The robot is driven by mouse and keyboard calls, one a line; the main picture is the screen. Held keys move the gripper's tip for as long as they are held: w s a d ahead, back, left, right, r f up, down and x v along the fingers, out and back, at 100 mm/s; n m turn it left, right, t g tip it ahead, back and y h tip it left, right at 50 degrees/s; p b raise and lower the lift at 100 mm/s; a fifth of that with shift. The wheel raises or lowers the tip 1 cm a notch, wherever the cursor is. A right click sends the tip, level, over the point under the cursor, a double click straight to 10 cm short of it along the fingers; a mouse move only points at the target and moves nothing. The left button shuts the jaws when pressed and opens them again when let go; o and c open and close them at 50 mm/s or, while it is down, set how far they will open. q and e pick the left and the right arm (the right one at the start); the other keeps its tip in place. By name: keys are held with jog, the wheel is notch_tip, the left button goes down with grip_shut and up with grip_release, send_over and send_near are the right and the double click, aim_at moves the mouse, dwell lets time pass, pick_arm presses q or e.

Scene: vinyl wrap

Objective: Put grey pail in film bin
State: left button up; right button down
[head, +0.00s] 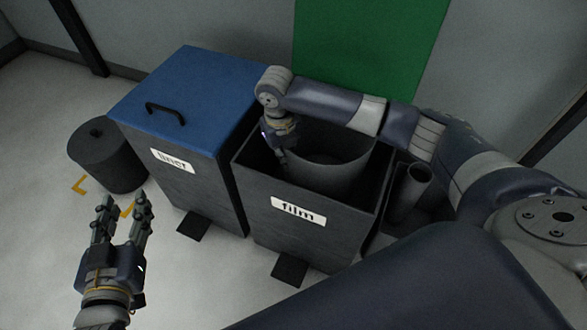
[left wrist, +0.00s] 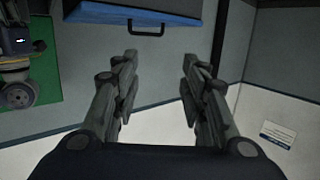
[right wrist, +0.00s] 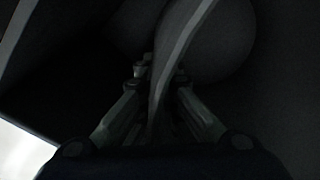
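The grey pail (head: 335,172) is inside the open film bin (head: 275,229), with its rim around the level of the bin's top edge. My right gripper (head: 282,158) reaches down into the bin at the pail's left side. In the right wrist view, the pail's wall (right wrist: 176,50) runs between the fingers of my right gripper (right wrist: 157,85), which look closed on it. The pail's base is hidden, so I cannot tell whether it touches the bin floor. My left gripper (head: 123,207) is open and empty over the floor at lower left; its parted fingers show in the left wrist view (left wrist: 158,80).
The liner bin (head: 190,185) with a blue lid (head: 195,85) stands left of the film bin. A dark round container (head: 105,158) stands on the floor at far left. Grey tubes (head: 410,190) stand right of the film bin. A green panel (head: 365,45) is on the wall behind.

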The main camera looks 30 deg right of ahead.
aim_at(287, 174)
notch_tip(287, 174, down, 4)
jog(key=shift+r+b, duration=0.15)
jog(key=shift+b, duration=0.4)
notch_tip(287, 174, down, 3)
jog(key=shift+f+b, duration=0.1)
jog(key=shift+b, duration=0.6)
jog(key=shift+f, duration=0.15)
pick_arm(q)
notch_tip(287, 174, up, 13)
jog(key=s+d+t+h, duration=0.1)
jog(key=t+h, duration=0.1)
jog(key=t, duration=0.5)
jog(key=shift+s+d+t+h, duration=0.15)
jog(key=shift+d+t+h, duration=0.1)
jog(key=shift+t+h, duration=0.05)
pick_arm(e)
jog(key=shift+f, duration=0.1)
jog(key=c, duration=1.8)
grip_release()
jog(key=shift+f, duration=0.1)
